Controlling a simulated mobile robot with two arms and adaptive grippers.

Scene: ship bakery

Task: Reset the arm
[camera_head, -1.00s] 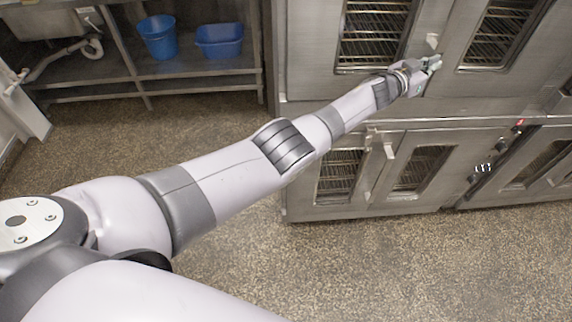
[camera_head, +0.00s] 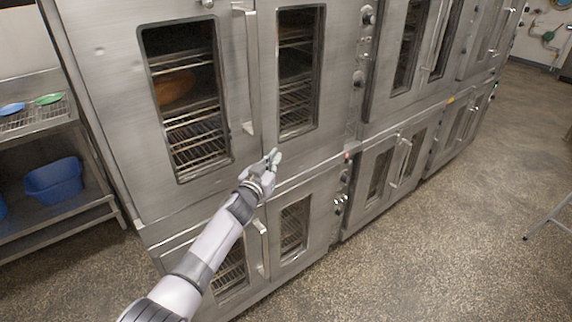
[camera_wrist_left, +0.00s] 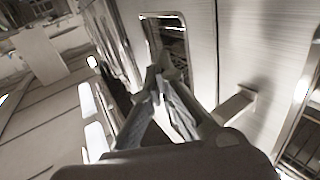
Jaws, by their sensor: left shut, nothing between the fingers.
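My left arm (camera_head: 215,247) reaches up from the bottom of the head view, stretched out towards the stacked steel ovens (camera_head: 110,110). My left gripper (camera_head: 274,157) is in front of the ovens, just right of the lower end of a vertical door handle (camera_head: 249,75). In the left wrist view its fingers (camera_wrist_left: 157,78) come together at the tips with nothing between them. A steel door and a handle (camera_wrist_left: 233,104) show close by on the right there. I cannot tell whether the gripper touches the oven. My right gripper is not in view.
Upper and lower oven doors have glass windows; a brown item (camera_head: 176,88) lies behind the upper left one. A steel rack (camera_head: 60,215) with a blue tub (camera_head: 54,181) stands at the left. The speckled floor (camera_head: 430,230) is clear at the right, apart from a metal stand (camera_head: 552,220).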

